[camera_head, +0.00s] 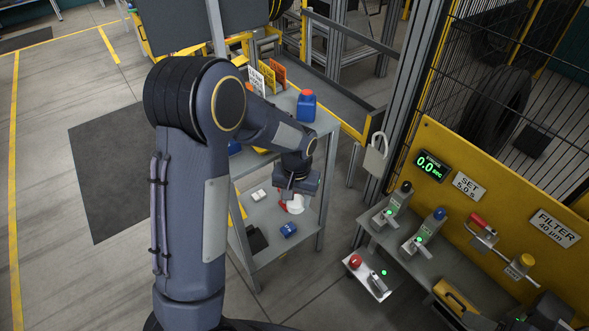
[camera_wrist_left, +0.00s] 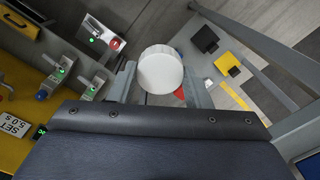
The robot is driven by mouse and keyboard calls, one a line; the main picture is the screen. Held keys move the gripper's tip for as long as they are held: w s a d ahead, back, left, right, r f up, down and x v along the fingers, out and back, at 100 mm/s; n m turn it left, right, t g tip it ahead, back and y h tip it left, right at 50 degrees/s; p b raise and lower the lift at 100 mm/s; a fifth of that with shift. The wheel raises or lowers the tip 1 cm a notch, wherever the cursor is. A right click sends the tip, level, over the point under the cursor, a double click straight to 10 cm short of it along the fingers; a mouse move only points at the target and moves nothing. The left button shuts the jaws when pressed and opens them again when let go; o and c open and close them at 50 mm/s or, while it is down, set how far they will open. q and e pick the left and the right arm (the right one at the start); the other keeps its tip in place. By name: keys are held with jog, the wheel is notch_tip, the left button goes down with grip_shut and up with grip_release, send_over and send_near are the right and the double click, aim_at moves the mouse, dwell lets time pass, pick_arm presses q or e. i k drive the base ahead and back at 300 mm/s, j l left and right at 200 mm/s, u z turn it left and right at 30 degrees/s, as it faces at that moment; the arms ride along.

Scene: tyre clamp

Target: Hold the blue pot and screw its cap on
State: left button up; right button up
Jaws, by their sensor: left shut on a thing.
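My left gripper (camera_head: 293,196) reaches over the front of the grey shelf cart, its jaws pointing down. In the wrist view it is shut on a white round cap (camera_wrist_left: 160,70) with a ribbed rim, a grey finger on each side. The white cap (camera_head: 296,204) shows only partly in the head view, with a red piece beside it. A blue container with a red top (camera_head: 306,106) stands upright on the cart's upper shelf. A small blue object (camera_head: 289,230) lies on the lower shelf. I cannot tell which is the blue pot. My right gripper is out of view.
The cart's lower shelf (camera_head: 268,242) also holds a small white item (camera_head: 258,195) and a dark block (camera_head: 257,239). On the right stand a grey bench with valve-like fixtures and a yellow panel (camera_head: 431,140) with a 0.0 display. A wire cage (camera_head: 520,90) rises behind it.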

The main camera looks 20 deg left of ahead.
aim_at(307, 103)
jog(key=i+l, duration=0.3)
jog(key=i+l+u, duration=0.15)
jog(key=u, duration=1.1)
jog(key=k+l, duration=0.05)
